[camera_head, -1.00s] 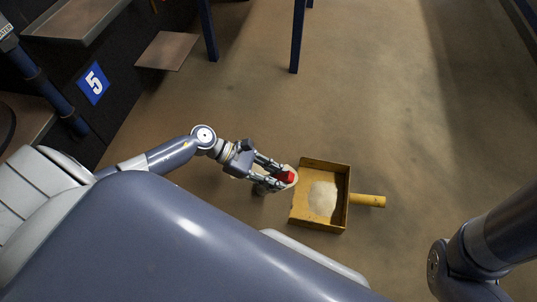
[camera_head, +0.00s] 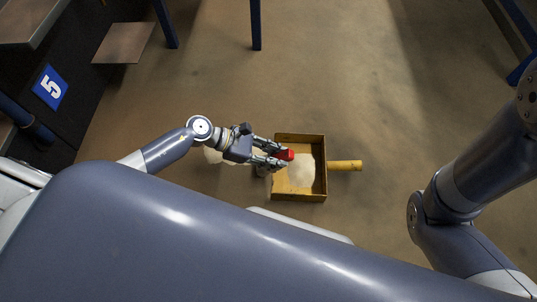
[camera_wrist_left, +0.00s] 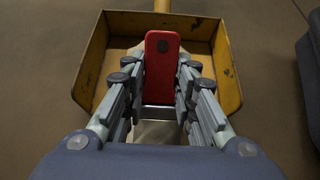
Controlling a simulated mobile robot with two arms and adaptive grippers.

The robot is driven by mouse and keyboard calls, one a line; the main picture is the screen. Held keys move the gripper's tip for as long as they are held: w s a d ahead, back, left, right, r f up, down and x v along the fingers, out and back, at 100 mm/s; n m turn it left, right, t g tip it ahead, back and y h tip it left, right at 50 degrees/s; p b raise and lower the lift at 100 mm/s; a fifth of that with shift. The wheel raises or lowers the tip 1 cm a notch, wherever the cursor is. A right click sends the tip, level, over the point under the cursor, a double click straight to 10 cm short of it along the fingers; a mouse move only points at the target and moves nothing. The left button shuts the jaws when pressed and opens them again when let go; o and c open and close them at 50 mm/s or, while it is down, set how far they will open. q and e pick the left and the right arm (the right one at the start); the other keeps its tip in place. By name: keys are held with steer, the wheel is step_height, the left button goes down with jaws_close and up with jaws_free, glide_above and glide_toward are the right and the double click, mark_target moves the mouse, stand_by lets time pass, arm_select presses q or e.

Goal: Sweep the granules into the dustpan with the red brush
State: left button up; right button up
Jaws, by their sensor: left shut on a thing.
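The red brush (camera_head: 286,155) is held in my left gripper (camera_head: 279,157), which is shut on it. In the left wrist view, the red handle (camera_wrist_left: 162,65) stands between the fingers of the left gripper (camera_wrist_left: 161,88). The yellow dustpan (camera_head: 325,183) lies on the floor, its handle pointing right. A pale heap of granules (camera_head: 302,172) lies inside it. More pale granules (camera_head: 213,155) show on the floor left of the pan, partly hidden by my left arm. The brush is at the pan's left edge; its bristles are hidden. My right gripper is out of view.
My right arm fills the right side of the head view. The floor (camera_head: 370,100) beyond the dustpan is clear.

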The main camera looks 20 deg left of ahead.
mark_target(289, 153)
arm_select(q)
steer(key=shift+w+d+f, duration=0.1)
steer(key=shift+w+d, duration=0.05)
steer(key=shift+d, duration=0.35)
step_height(289, 153, up, 5)
steer(key=p, duration=0.4)
steer(key=shift+a, duration=0.1)
